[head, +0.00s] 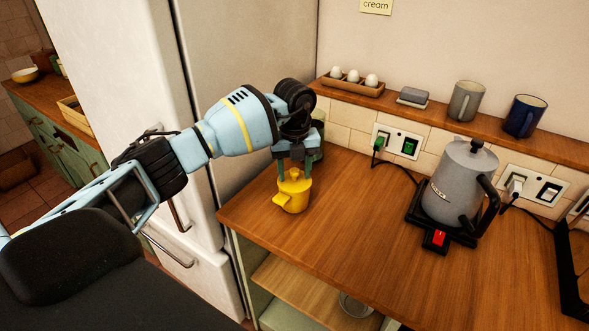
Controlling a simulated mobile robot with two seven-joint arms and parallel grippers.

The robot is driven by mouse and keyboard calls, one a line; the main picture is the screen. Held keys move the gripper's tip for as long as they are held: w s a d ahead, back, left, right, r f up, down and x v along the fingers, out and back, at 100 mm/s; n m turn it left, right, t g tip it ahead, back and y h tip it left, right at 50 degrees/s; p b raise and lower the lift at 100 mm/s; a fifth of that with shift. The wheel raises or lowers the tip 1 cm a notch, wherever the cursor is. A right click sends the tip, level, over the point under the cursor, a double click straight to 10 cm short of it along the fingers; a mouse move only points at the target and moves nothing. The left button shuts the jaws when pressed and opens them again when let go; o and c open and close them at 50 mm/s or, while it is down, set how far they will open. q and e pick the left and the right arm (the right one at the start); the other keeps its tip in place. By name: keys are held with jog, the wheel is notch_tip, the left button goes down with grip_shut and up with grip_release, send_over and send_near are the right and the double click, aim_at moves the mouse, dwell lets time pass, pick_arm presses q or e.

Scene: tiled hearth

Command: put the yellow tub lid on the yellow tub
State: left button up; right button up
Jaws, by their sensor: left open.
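The yellow tub (293,203) stands upright on the wooden counter near its left end, with a stub sticking out at its lower left. The yellow tub lid (293,184) appears to sit on top of the tub, with a small knob at its middle. At this size I cannot tell whether it is fully seated. My left gripper (294,174) points down over the lid, open, with its fingers on either side of the knob. I cannot tell whether the fingers touch the lid. My right gripper is not in view.
A greenish jar (318,137) stands close behind my left gripper. A grey kettle (456,185) stands on its base to the right. A ledge (430,106) at the back holds eggs, a butter dish and mugs. The counter between tub and kettle is clear.

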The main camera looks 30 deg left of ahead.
pick_arm(q)
jog(key=shift+r, duration=0.3)
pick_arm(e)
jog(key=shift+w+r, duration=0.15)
pick_arm(q)
jog(key=shift+r, duration=0.35)
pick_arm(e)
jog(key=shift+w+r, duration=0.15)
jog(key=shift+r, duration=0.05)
pick_arm(q)
jog(key=shift+r+p, duration=0.7)
jog(key=shift+r, duration=1.05)
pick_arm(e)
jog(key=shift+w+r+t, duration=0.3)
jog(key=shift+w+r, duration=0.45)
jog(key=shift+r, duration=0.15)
pick_arm(q)
jog(key=shift+r, duration=0.35)
notch_tip(320, 180, up, 7)
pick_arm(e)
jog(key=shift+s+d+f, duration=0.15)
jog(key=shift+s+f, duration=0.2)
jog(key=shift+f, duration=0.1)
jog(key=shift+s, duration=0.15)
